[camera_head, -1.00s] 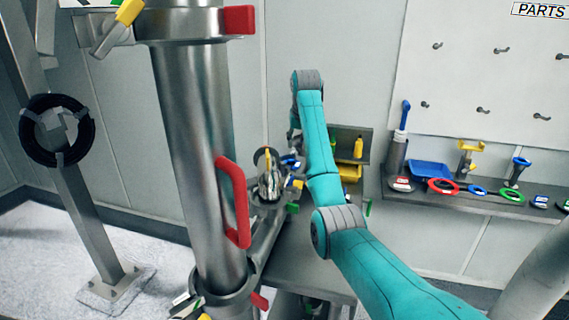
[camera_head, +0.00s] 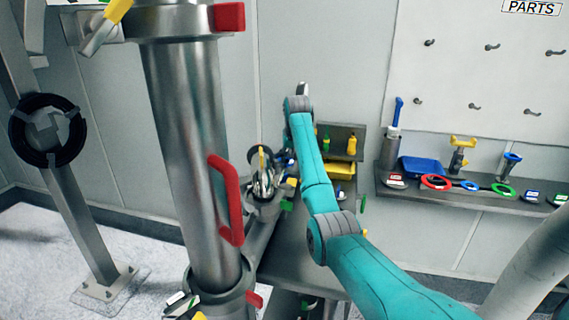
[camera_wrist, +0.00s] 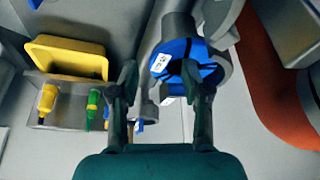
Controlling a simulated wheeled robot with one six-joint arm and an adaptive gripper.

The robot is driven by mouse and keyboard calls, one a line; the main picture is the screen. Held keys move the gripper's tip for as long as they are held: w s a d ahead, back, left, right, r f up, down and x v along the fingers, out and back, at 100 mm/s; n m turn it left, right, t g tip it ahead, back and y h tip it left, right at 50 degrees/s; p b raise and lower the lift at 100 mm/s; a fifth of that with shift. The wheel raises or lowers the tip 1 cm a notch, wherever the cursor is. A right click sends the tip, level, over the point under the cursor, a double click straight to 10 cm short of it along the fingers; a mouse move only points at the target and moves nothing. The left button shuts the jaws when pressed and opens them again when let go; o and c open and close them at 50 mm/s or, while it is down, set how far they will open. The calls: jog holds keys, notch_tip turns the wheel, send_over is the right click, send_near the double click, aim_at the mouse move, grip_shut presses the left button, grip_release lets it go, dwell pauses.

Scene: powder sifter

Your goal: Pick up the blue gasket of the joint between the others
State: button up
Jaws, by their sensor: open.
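In the wrist view, a round blue part (camera_wrist: 178,48) with a white label and dark bands sits in grey metal fittings, just past my right fingertip. I cannot tell whether it is a gasket. My gripper (camera_wrist: 161,80) is open, with nothing visible held between its fingers. The right fingertip overlaps the blue part in the picture; contact is unclear. In the head view, a blue ring (camera_head: 469,185) lies on the right shelf between a red ring (camera_head: 436,182) and a green ring (camera_head: 503,190). My gripper is hidden behind my arm there.
A yellow bin (camera_wrist: 68,57) and yellow and green bottles stand left in the wrist view. A large steel column (camera_head: 190,150) with a red handle (camera_head: 226,200) stands left of my arm. The shelf (camera_head: 445,199) also bears a blue tray (camera_head: 422,167).

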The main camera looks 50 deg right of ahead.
grip_shut()
